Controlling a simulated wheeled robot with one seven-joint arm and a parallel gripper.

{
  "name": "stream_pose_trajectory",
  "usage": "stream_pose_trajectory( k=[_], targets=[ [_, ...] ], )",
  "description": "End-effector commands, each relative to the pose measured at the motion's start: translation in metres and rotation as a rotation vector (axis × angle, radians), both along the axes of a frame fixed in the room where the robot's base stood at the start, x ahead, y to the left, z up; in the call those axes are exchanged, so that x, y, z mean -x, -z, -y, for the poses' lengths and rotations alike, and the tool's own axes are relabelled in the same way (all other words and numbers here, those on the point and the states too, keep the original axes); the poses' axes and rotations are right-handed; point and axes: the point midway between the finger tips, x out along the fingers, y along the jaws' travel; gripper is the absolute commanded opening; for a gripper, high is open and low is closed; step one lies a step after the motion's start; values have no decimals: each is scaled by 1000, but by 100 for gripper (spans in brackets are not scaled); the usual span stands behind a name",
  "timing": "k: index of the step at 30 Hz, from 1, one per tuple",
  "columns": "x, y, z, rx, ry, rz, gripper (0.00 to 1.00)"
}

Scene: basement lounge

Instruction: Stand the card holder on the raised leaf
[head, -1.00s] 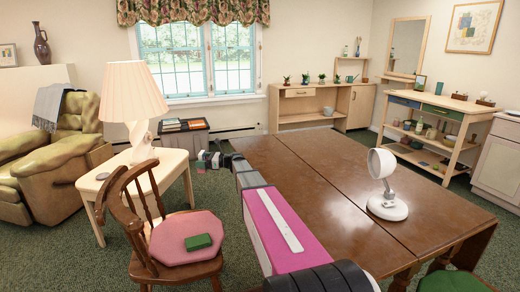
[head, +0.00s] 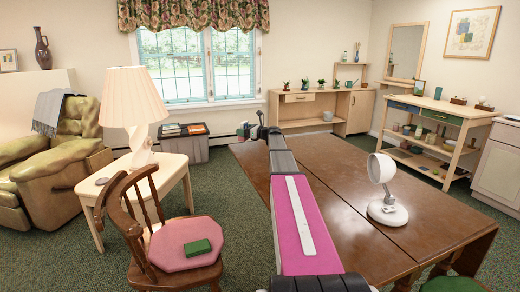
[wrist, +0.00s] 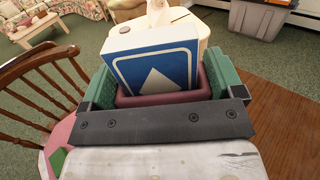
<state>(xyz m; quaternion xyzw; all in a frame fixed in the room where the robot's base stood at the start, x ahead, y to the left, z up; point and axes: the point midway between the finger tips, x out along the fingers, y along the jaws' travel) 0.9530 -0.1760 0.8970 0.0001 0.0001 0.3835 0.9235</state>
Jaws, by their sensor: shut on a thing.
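In the wrist view, the card holder (wrist: 185,97) is a dark red tray with a blue card edged in white and marked with a white diamond. My gripper (wrist: 160,88) is shut on it, with a green finger at either side. In the head view, my gripper (head: 251,128) is small, raised near the far left corner of the brown drop-leaf table (head: 345,165), and the holder cannot be made out. The tabletop has long seams, and its left leaf (head: 330,220) lies level with the middle, partly hidden by my arm.
A white round-headed lamp (head: 387,208) stands on the table's right part. A wooden chair (head: 150,215) with a pink cushion and a green box (head: 198,248) stands left. A side table with a lamp (head: 137,100) is behind it. The far tabletop looks clear.

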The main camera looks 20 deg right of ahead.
Motion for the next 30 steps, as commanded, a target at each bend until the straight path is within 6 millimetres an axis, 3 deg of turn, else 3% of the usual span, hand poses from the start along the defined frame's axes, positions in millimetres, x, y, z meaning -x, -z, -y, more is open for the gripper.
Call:
stream_pose_trajectory(
  k=[15, 22, 30],
  targets=[
    [-28, 58, 92, -1, 0, -1, 64],
    [-28, 71, 100, 0, -2, 0, 64],
    [-28, 102, 100, -1, -2, 1, 64]
  ],
)
